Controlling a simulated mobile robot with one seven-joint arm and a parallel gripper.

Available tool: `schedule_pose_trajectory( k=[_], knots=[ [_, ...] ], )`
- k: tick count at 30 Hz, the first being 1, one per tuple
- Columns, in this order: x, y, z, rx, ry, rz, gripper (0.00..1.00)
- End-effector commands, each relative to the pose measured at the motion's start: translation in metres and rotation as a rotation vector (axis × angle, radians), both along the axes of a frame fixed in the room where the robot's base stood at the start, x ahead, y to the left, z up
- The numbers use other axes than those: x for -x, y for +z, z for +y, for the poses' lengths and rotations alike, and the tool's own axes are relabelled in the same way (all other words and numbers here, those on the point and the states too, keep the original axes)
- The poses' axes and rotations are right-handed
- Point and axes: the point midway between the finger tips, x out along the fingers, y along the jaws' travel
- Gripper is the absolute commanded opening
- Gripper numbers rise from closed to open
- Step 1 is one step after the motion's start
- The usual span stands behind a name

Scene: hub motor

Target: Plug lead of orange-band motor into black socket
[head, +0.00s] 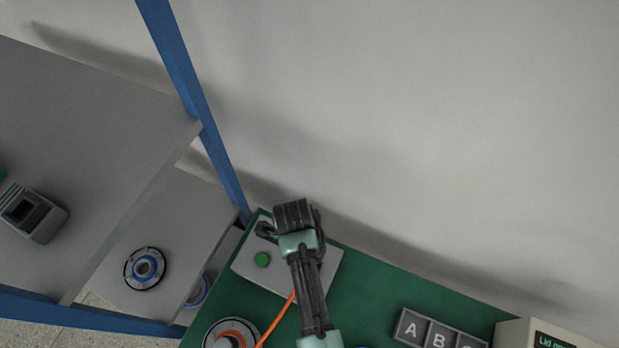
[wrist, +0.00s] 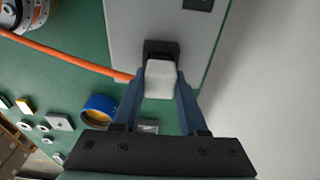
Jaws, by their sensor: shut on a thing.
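In the wrist view my gripper (wrist: 160,82) is shut on a white plug (wrist: 160,80). The plug's far end meets or overlaps a black socket (wrist: 161,47) on the grey panel (wrist: 130,25); I cannot tell how deep it sits. The orange lead (wrist: 70,60) runs from beside the plug to the motor (wrist: 32,12) at the top left corner. In the head view the orange-band motor (head: 231,334) is at the bottom edge, and its orange lead (head: 277,321) runs up behind my arm. My arm hides the plug and socket there.
The grey panel also has a green button (head: 262,260). A blue ring part (wrist: 99,110) and several small parts lie on the green bench (head: 375,285). Compartments marked A, B, C (head: 438,335) and a box with a display (head: 545,335) stand right. A blue-framed shelf (head: 105,90) stands left.

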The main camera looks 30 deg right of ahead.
Motion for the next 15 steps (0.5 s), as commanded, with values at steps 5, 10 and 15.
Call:
schedule_pose_trajectory(
  k=[5, 10, 15],
  knots=[
    [0.0002, -0.0023, 0.0001, 0.000, 0.000, 0.000, 0.00],
    [0.0005, -0.0052, 0.0001, -0.001, 0.000, 0.001, 0.00],
    [0.0004, -0.0050, 0.0000, 0.000, 0.000, 0.000, 0.00]
  ],
)
